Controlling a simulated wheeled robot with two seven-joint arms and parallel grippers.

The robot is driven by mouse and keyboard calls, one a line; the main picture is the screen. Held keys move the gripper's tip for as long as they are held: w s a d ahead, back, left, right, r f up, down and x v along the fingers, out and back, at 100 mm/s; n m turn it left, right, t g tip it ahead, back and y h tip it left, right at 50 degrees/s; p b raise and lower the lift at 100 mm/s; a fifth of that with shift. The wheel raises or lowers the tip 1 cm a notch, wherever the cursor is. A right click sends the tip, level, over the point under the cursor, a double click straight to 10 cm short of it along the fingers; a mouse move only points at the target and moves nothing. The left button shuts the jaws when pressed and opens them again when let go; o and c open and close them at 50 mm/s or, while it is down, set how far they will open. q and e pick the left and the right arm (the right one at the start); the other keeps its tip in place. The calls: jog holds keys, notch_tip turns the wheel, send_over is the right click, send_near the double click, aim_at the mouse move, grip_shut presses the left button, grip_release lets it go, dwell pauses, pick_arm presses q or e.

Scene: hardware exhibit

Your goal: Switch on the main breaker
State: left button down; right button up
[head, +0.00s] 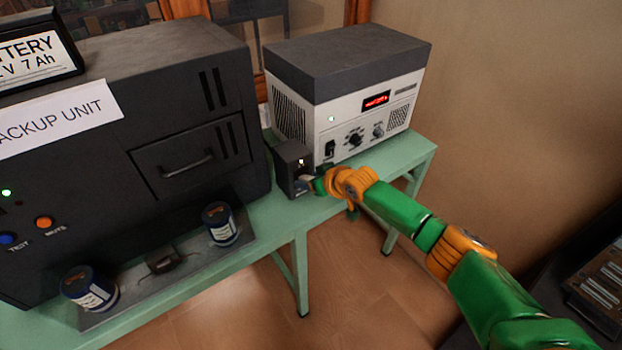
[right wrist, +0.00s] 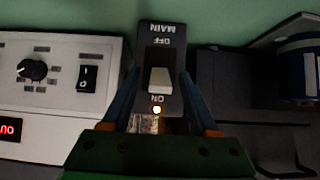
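The main breaker (head: 294,168) is a small dark box on the green bench, between the backup unit and the white device. In the right wrist view its face (right wrist: 158,32) appears upside down, with MAIN and OFF at the top and ON lower down. Its pale lever (right wrist: 159,80) sits at the ON end of the dark slot, and a small light (right wrist: 157,110) glows beside ON. My right gripper (right wrist: 160,95) is open, its two fingers apart on either side of the breaker face. In the head view, my right gripper (head: 311,184) is at the box's front. My left gripper is out of view.
The black backup unit (head: 190,90) stands left of the breaker. The white device (head: 345,125) with dark top and red display stands close behind right. Two dark blue cans (head: 220,224) stand on a tray (head: 195,272) at the front left. Open floor lies before the bench (head: 285,215).

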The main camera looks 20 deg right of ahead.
jog(key=p+v, duration=0.1)
jog(key=v, duration=0.6)
dwell(0.3)
jog(key=s+d+f+m+g+h, duration=0.15)
jog(key=s+f, duration=0.25)
jog(key=f, duration=0.4)
jog(key=s+d+f+g, duration=0.1)
jog(key=s+d+f, duration=0.1)
jog(key=s+f, duration=0.45)
jog(key=s+d+f+m+g+h, duration=0.1)
jog(key=s+f, duration=0.2)
jog(key=f, duration=0.7)
jog(key=s+f+g, duration=0.1)
jog(key=s+f, duration=0.3)
jog(key=s, duration=0.6)
jog(key=s+a+f+g, duration=0.1)
jog(key=s+f, duration=0.3)
jog(key=s, duration=0.6)
jog(key=s+f+g+h, duration=0.1)
jog(key=s+f+g, duration=0.2)
jog(key=s, duration=0.8)
jog(key=shift+a+f+n, duration=0.15)
jog(key=shift+f+n, duration=0.3)
jog(key=shift+f, duration=0.35)
jog(key=shift+w, duration=0.1)
